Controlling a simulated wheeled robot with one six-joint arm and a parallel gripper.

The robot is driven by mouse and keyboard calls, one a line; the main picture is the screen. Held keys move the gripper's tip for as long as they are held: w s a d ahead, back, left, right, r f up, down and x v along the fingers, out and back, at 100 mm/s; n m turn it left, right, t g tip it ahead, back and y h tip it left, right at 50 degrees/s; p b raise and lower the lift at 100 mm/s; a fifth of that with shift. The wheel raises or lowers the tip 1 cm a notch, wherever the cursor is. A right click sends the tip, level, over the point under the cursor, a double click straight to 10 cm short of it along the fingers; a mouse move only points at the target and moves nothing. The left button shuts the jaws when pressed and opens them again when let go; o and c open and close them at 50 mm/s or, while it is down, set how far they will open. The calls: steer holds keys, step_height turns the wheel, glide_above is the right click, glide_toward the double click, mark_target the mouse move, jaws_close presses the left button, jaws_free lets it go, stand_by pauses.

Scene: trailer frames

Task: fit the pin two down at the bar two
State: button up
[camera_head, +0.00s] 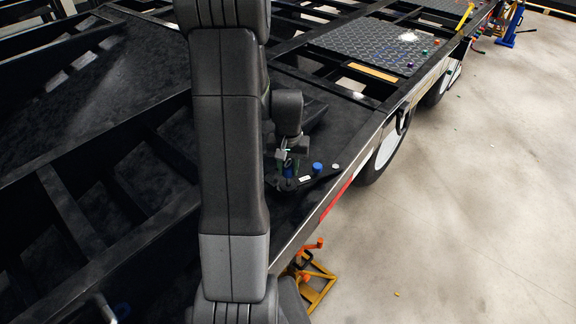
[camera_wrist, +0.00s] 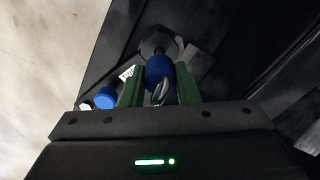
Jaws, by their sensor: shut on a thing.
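My gripper (camera_wrist: 160,88) is shut on a blue pin (camera_wrist: 157,68), which sits between its two green fingers in the wrist view. A metal ring shows at the near end of the held pin. The pin's far end meets a dark round fitting (camera_wrist: 160,43) on the black bar; I cannot tell how deep it is. In the head view my gripper (camera_head: 288,168) is low over a black bar plate (camera_head: 325,177) near the trailer's edge. A second blue pin (camera_head: 317,167) stands on that plate, right of my gripper; it also shows in the wrist view (camera_wrist: 105,98).
A pale metal piece (camera_head: 335,166) lies beyond the second blue pin. The black trailer frame has open gaps between its beams. A tread-plate deck (camera_head: 375,45) with small coloured parts is farther back.

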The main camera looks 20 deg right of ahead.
steer(key=shift+f+b, duration=1.3)
steer(key=shift+f, duration=0.5)
steer(key=o, duration=1.1)
steer(key=shift+c, duration=0.2)
steer(key=shift+r, duration=0.1)
step_height(320, 180, up, 14)
steer(key=shift+f, duration=0.2)
